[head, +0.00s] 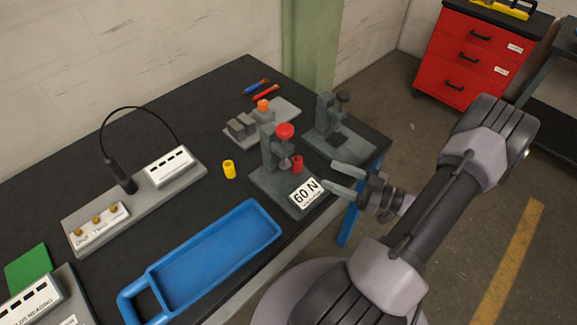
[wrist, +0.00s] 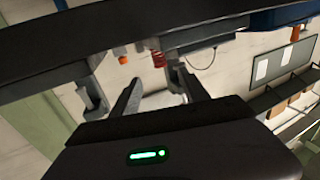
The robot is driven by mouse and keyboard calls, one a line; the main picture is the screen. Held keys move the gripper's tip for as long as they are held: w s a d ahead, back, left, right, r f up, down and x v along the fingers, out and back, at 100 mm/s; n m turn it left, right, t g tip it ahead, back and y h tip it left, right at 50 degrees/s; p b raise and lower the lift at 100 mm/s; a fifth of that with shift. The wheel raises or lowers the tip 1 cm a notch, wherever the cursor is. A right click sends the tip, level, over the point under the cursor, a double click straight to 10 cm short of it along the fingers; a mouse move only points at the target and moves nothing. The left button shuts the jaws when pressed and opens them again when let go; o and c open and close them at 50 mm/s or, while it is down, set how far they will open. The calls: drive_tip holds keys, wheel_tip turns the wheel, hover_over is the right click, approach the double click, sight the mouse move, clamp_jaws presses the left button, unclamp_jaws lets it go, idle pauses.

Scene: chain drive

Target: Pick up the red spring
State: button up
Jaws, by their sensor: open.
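The red spring (head: 297,164) stands upright on the base of the grey press labelled "60 N" (head: 270,182), beside its column. It also shows in the wrist view as a small red coil (wrist: 158,59), beyond and between my fingers. My gripper (head: 338,178) is open and empty at the right edge of the table, to the right of the press, with its fingers pointing toward the spring. A gap separates the fingertips from the spring. In the wrist view my two fingers (wrist: 157,88) stand apart with nothing between them.
A second grey press (head: 330,128) stands behind my gripper. A yellow cylinder (head: 229,169) and a blue tray (head: 276,236) lie to the left. Grey blocks (head: 241,127) sit behind. Bare table lies around the yellow cylinder.

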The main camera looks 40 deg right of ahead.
sight(297, 164)
drive_tip(key=b+x, duration=0.2)
drive_tip(key=x, duration=0.8)
drive_tip(key=shift+f, duration=0.1)
clamp_jaws()
